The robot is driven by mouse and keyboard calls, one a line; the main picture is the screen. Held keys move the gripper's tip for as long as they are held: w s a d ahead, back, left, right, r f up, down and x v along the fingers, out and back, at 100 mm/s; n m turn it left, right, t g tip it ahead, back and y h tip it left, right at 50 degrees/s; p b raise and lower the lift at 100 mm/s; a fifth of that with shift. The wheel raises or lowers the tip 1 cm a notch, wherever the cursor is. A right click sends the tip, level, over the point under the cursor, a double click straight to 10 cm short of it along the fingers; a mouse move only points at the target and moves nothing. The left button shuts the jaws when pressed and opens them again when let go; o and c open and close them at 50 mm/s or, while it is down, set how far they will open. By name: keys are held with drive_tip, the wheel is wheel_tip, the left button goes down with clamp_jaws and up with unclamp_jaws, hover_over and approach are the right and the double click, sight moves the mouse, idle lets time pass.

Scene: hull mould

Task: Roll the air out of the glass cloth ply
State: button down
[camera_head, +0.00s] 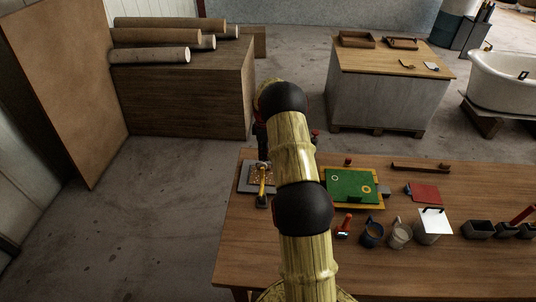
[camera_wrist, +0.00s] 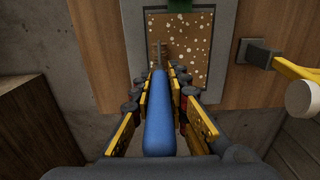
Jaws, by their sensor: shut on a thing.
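The glass cloth ply (camera_wrist: 195,38) is a brown sheet speckled with pale bubbles on a grey plate (camera_wrist: 226,18), at the top of the wrist view. In the head view the ply (camera_head: 256,172) lies near the table's left edge. My gripper (camera_wrist: 160,75) is shut on the blue handle (camera_wrist: 158,120) of a roller. Its slim metal end (camera_wrist: 159,52) points at the ply's near left part; I cannot tell whether it touches. In the head view my arm hides most of the gripper and the roller.
Bare tabletop lies at the front left.

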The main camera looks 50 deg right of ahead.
drive_tip(key=w+a, duration=0.2)
drive_tip(key=a, duration=0.5)
drive_tip(key=shift+w, duration=0.35)
idle(0.6)
drive_tip(key=shift+s+d, duration=0.1)
drive_tip(key=shift+d, duration=0.05)
drive_tip(key=s+d, duration=0.4)
drive_tip(key=s, duration=0.7)
drive_tip(key=shift+s+d+p, duration=0.3)
drive_tip(key=shift+s+p, duration=0.1)
idle(1.3)
drive_tip(key=shift+w, duration=0.15)
